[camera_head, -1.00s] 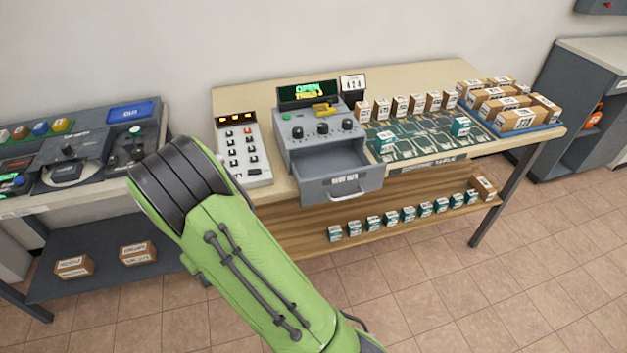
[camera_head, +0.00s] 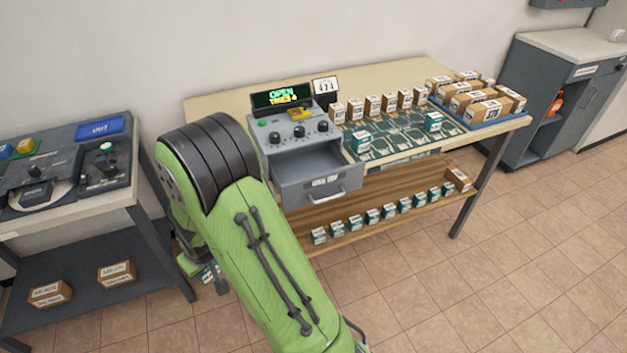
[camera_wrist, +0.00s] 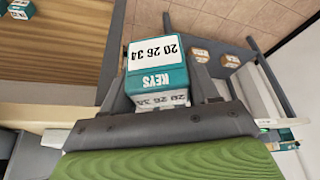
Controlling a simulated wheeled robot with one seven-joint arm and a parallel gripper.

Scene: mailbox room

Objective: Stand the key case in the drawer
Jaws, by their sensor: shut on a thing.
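My gripper (camera_wrist: 158,85) is shut on a teal-and-white key case (camera_wrist: 156,78), labelled KEYS and 20 26 34, in the wrist view. In the head view my gripper (camera_head: 214,278) hangs low at the left of my green arm, mostly hidden, with a bit of the case (camera_head: 208,273) showing. The grey drawer (camera_head: 325,186) is pulled open under the dial unit (camera_head: 293,133), right of my arm. Its visible inside looks empty. My gripper is left of the drawer and lower in the picture, apart from it.
The display (camera_head: 282,97) reads OPEN. A second table (camera_head: 85,215) stands left. The tiled floor (camera_head: 520,250) is clear at right.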

